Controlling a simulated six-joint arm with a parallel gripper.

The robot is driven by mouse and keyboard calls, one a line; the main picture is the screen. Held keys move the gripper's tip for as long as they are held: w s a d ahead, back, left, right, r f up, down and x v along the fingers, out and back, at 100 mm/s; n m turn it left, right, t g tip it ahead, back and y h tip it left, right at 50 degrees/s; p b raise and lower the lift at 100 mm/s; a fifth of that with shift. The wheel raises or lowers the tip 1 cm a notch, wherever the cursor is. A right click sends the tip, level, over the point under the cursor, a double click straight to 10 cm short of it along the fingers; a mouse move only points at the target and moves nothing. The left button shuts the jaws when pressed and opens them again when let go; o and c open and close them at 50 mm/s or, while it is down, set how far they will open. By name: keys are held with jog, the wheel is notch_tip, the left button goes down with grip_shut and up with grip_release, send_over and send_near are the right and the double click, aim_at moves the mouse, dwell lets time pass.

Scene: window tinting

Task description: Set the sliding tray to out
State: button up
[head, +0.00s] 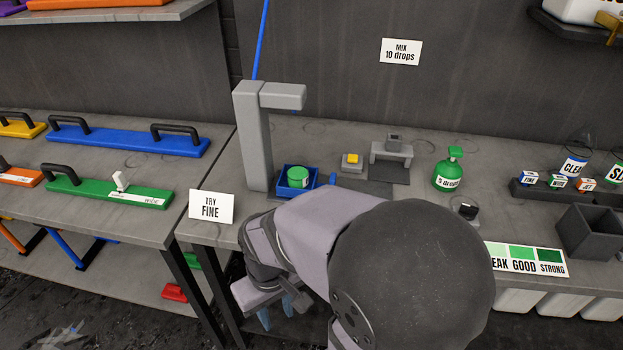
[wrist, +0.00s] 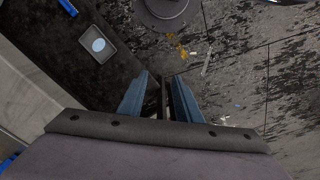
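The sliding tray (head: 278,187) is a small blue open tray on the workbench, below the overhanging arm of a grey column (head: 256,140). A green round container (head: 298,177) sits in it. A small blue piece shows at its right side, and my arm hides part of its front. My gripper (head: 276,314) hangs in front of the bench edge, below and nearer than the tray, apart from it. In the wrist view my gripper's blue fingers (wrist: 163,82) stand apart with nothing between them, over the dark floor.
A yellow button (head: 352,159), grey stand (head: 391,152) and green bottle (head: 448,170) stand right of the tray. A colour card (head: 524,259) is at the front right. My arm covers the front middle.

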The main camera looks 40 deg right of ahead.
aim_at(333, 178)
jog(key=d+r+m+g+p, duration=0.2)
jog(key=d+r+m+p, duration=0.3)
jog(key=d+p, duration=0.45)
jog(key=w+d+r+p, duration=0.1)
jog(key=w+d, duration=0.2)
jog(key=d, duration=0.1)
jog(key=w+d+t+p, duration=0.1)
jog(key=w+d, duration=0.2)
jog(key=d, duration=0.1)
jog(key=w+d+r+m+t+h+p, duration=0.1)
jog(key=w+d, duration=0.2)
jog(key=d, duration=0.1)
jog(key=shift+w+d+r, duration=0.2)
jog(key=shift+r, duration=0.15)
jog(key=w+d+r+m+t+h, duration=0.2)
jog(key=w+d+r, duration=0.3)
jog(key=w, duration=0.4)
jog(key=shift+d+m+t, duration=0.4)
jog(key=shift+d+t, duration=0.1)
jog(key=shift+t, duration=0.1)
jog(key=shift+w, duration=0.1)
jog(key=shift+p+x, duration=0.9)
jog(key=shift+x, duration=2.7)
